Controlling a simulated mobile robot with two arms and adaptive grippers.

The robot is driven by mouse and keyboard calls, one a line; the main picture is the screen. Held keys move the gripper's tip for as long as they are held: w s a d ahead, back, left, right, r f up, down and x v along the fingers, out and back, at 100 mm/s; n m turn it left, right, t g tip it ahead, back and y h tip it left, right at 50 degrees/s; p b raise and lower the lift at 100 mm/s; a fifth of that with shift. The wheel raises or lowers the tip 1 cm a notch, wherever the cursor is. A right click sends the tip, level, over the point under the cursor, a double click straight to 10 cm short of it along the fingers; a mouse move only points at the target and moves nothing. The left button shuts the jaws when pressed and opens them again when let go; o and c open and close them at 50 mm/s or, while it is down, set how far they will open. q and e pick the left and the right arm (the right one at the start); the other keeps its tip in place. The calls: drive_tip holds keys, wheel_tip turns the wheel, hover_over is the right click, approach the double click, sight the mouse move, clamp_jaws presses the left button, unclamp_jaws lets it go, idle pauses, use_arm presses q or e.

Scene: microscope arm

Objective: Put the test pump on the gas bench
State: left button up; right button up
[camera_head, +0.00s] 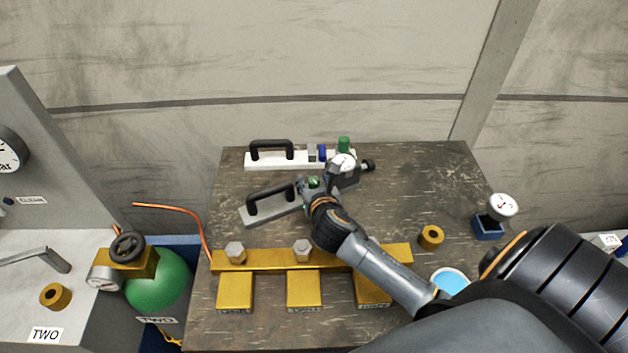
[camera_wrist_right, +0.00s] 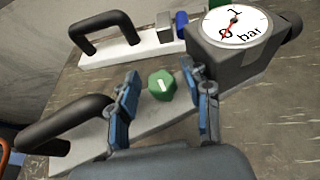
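Two pump-like devices with black handles lie on the dark table. The nearer one is a grey plate (camera_head: 262,208) with a black handle (camera_wrist_right: 65,122), a green knob (camera_wrist_right: 161,86) and a grey block carrying a round bar gauge (camera_wrist_right: 236,24). The farther one has a white base (camera_head: 270,163), a black handle and blue and green parts. I cannot tell which is the test pump. My right gripper (camera_head: 313,184) is over the nearer one. In the right wrist view its fingers (camera_wrist_right: 166,94) are spread either side of the green knob, with gaps visible. My left gripper is out of view.
A brass manifold (camera_head: 340,257) with hex nuts spans the table front. A brass ring (camera_head: 431,237), blue bowl (camera_head: 450,281) and gauge in a blue holder (camera_head: 488,229) stand right. A grey bench (camera_head: 80,250) with a green cylinder (camera_head: 160,280) beside it is left.

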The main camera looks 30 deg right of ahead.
drive_tip(key=shift+r, duration=0.1)
drive_tip(key=v, duration=1.2)
